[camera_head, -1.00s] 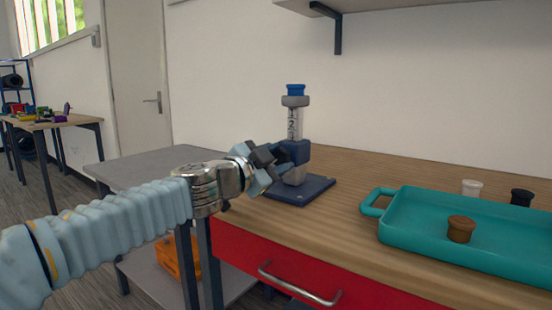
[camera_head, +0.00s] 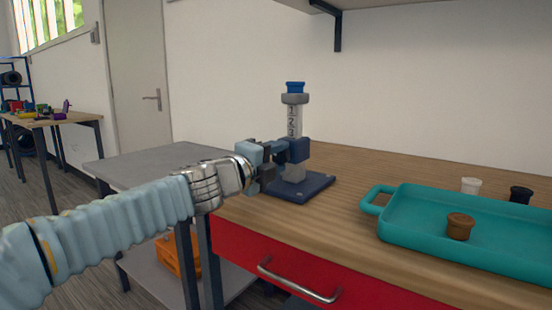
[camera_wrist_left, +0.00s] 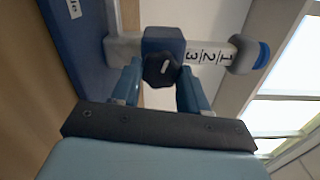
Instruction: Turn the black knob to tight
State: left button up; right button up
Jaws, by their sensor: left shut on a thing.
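A stand with a dark blue base (camera_head: 305,190) is on the wooden workbench. It carries an upright clear post (camera_head: 295,120) with number marks and a blue cap (camera_head: 295,87). A blue clamp block (camera_head: 300,150) sits on the post, and it also shows in the left wrist view (camera_wrist_left: 165,40). The black knob (camera_wrist_left: 160,72), with a small white mark, sticks out of the block. My left gripper (camera_head: 279,151) comes from the left at knob height. In the left wrist view its two fingers (camera_wrist_left: 158,84) are shut on the knob, one on each side. My right gripper is out of view.
A teal tray (camera_head: 398,232) with a brown knob-like piece (camera_head: 460,226) stands on the bench at the right. A white piece (camera_head: 471,185) and a black piece (camera_head: 521,195) are behind it. A wall shelf (camera_head: 375,5) hangs above.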

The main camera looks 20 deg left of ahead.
pick_arm(q)
jog(key=m, duration=0.3)
jog(key=shift+f+m, duration=0.2)
jog(key=shift+m, duration=0.2)
jog(key=m, duration=0.3)
jog(key=shift+m, duration=0.3)
jog(key=m+b, duration=0.1)
jog(key=m, duration=0.5)
jog(key=shift+f+m, duration=0.15)
jog(key=shift+m, duration=0.15)
jog(key=o, duration=1.1)
jog(key=shift+a, duration=0.1)
jog(key=shift+c, duration=0.2)
